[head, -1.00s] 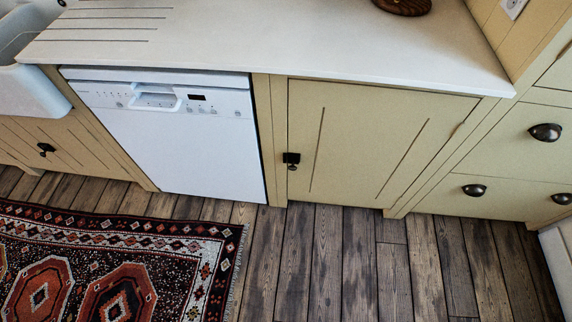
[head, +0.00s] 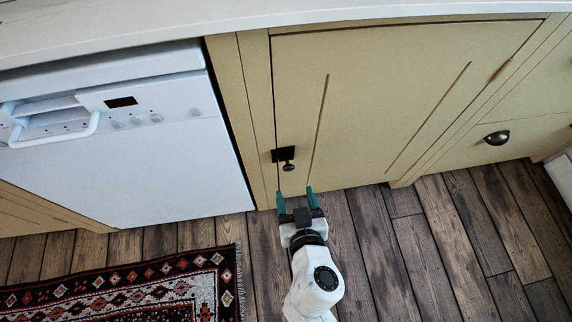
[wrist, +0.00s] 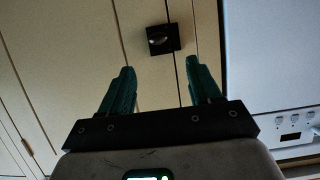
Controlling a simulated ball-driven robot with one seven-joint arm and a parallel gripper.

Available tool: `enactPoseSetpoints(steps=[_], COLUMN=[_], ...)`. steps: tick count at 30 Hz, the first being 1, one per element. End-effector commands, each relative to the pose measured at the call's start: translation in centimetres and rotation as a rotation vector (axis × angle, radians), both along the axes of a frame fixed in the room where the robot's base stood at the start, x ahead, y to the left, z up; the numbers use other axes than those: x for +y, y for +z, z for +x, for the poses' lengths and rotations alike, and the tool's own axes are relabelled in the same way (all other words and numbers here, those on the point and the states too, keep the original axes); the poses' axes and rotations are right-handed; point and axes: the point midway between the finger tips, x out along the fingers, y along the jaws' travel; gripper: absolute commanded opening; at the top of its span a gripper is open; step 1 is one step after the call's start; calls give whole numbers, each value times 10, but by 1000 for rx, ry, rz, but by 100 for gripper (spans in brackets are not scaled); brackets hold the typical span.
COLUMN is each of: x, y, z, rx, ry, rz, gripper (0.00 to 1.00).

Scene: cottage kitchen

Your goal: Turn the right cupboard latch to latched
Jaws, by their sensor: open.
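The right cupboard latch (head: 284,157) is a small black plate with a round knob, at the left edge of the closed cream cupboard door (head: 385,95). In the head view the knob hangs just below the plate. The latch also shows in the wrist view (wrist: 162,40), ahead of and between my fingertips. My gripper (head: 295,191) has green fingers, is open and empty, and is a little below the latch in the head view. The fingers are apart from the latch.
A white dishwasher (head: 125,150) stands left of the cupboard. A drawer with a dark cup handle (head: 497,137) is to the right. A patterned rug (head: 130,290) lies on the floor at the lower left. The wooden floor (head: 440,240) before the cupboard is clear.

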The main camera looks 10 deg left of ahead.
Motion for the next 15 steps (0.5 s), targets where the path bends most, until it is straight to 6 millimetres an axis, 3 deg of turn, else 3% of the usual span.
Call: enactPoseSetpoints(steps=[15], x=[20], y=[-32], z=[76], rx=[1], ry=[-5], rz=[-1], gripper=[63])
